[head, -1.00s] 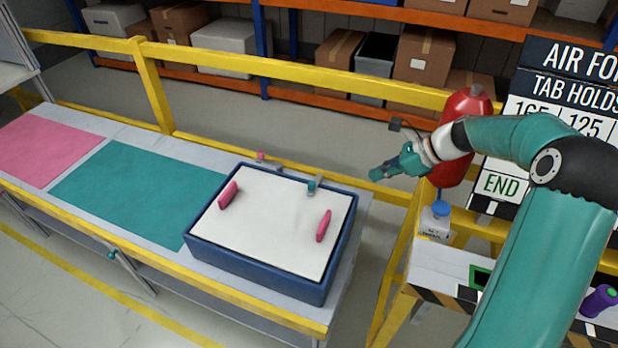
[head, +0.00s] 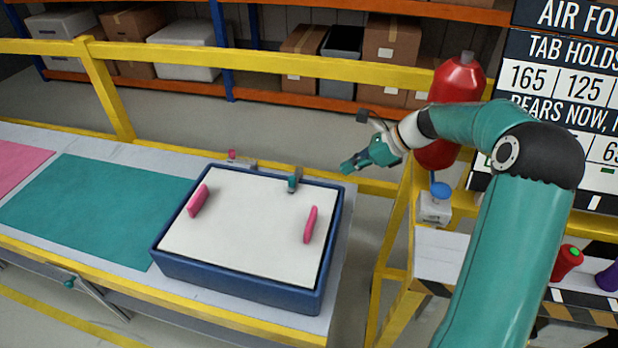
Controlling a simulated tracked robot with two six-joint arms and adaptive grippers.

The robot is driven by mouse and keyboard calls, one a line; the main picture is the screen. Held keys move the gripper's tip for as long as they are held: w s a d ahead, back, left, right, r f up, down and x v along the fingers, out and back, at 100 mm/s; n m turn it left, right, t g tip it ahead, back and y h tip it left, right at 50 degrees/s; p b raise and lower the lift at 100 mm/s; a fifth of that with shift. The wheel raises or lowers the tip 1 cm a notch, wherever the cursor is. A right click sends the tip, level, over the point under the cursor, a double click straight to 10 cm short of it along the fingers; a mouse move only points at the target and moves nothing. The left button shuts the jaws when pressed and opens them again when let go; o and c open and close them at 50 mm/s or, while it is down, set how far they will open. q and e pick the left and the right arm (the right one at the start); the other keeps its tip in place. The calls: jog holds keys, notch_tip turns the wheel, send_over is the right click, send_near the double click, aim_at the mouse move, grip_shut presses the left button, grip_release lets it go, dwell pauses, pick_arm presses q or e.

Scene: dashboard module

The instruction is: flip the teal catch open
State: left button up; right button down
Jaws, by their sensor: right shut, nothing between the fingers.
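The teal catch (head: 293,180) is a small piece at the far edge of the blue dashboard module (head: 235,289), right of its middle. It is too small to tell its exact position. The module has a white top panel (head: 245,228) with two pink handles, one at the left (head: 198,200) and one at the right (head: 311,224). A small pink catch (head: 232,156) sits at the far edge to the left. My right gripper (head: 347,168) is shut and empty, in the air to the right of the teal catch and apart from it. My left gripper is not in view.
A yellow rail (head: 250,69) runs behind the bench. A red tank (head: 455,83) and a sign stand behind my right arm. A side stand holds a blue-topped bottle (head: 436,205) and a red item (head: 567,262). A teal mat (head: 95,208) lies left of the module.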

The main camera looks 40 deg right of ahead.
aim_at(296, 184)
jog(key=x, duration=1)
jog(key=shift+a+f, duration=0.1)
jog(key=shift+w+a+p, duration=0.65)
jog(key=shift+w+a, duration=0.15)
jog(key=shift+w, duration=0.2)
jog(key=shift+w+a, duration=0.4)
jog(key=shift+w, duration=0.1)
jog(key=shift+a, duration=0.1)
